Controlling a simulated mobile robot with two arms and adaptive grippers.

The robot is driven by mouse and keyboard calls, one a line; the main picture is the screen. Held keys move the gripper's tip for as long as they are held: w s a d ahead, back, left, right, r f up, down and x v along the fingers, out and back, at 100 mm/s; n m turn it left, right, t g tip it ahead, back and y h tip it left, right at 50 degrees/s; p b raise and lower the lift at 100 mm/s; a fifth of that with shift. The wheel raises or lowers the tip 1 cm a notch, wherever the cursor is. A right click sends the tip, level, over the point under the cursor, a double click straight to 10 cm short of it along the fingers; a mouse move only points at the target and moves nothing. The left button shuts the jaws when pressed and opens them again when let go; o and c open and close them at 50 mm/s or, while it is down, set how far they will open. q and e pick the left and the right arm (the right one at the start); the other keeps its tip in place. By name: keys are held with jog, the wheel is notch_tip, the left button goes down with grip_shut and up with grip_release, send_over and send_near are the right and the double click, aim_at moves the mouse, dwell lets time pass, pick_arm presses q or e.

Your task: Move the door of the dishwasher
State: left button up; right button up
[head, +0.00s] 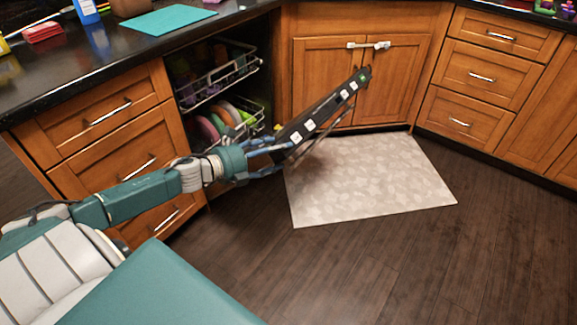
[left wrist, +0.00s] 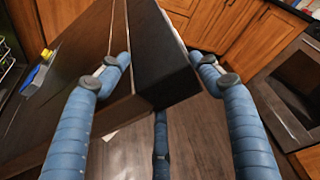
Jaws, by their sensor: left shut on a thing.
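The dishwasher door (head: 322,112) is a dark slab, partly lowered, seen along its top edge with a row of white marks. It slants up to the right, away from the cabinet opening. My left gripper (head: 270,155) is at the near corner of the door. In the left wrist view, the two blue fingers lie on either side of the door's corner (left wrist: 155,55), one against each face. The door's inner face, with a blue and yellow part, shows on the left there. My right gripper is in neither view.
The open dishwasher holds an upper rack (head: 218,78) and a lower rack with colored plates (head: 222,120). Wooden drawers (head: 110,115) stand left of it. A pale mat (head: 370,180) lies on the dark floor. The floor to the right is clear.

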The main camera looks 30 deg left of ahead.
pick_arm(q)
jog(key=shift+n, duration=0.5)
jog(key=a+r, duration=0.1)
jog(key=a, duration=0.1)
jog(key=a+r, duration=0.3)
jog(key=a, duration=0.1)
jog(key=shift+w+a+r, duration=0.15)
jog(key=shift+a+r, duration=0.05)
jog(key=shift+a, duration=0.1)
jog(key=a+r+n+b, duration=0.1)
jog(key=a+r, duration=0.2)
jog(key=a, duration=0.3)
jog(key=shift+r+t+h, duration=0.3)
jog(key=shift+r+h, duration=0.05)
jog(key=shift+h, duration=0.05)
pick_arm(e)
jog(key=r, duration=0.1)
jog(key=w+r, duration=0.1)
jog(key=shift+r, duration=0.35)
pick_arm(q)
jog(key=o, duration=1.8)
jog(key=shift+w+f, duration=0.15)
